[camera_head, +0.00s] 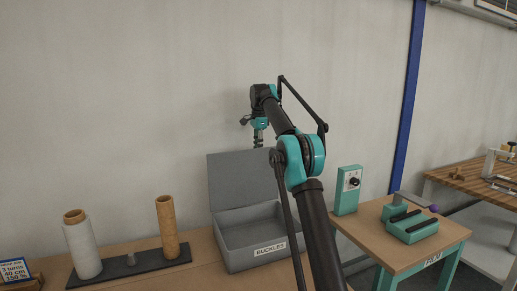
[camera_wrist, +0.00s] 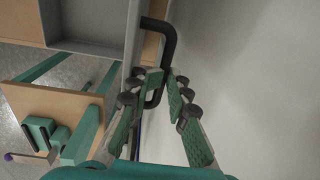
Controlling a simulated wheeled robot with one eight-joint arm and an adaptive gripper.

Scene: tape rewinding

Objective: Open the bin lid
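The grey bin (camera_head: 262,225), labelled BUCKLES, stands on the table with its lid (camera_head: 242,178) raised upright at the back. The inside looks empty. In the wrist view, the lid's edge (camera_wrist: 131,50) shows with a black U-shaped handle (camera_wrist: 160,28) standing out from it. My gripper (camera_wrist: 166,72) has its two green-padded fingers on either side of the handle's bar, tips close together, and seems shut on it. In the head view, my gripper (camera_head: 258,141) points down at the lid's top edge; the handle is hidden there.
Left of the bin, a white roll (camera_head: 82,248) and a brown tube (camera_head: 167,228) stand on a dark base. On the right are a green control box (camera_head: 348,190) and a press-like device (camera_head: 410,226) on a second table. A wall is close behind the lid.

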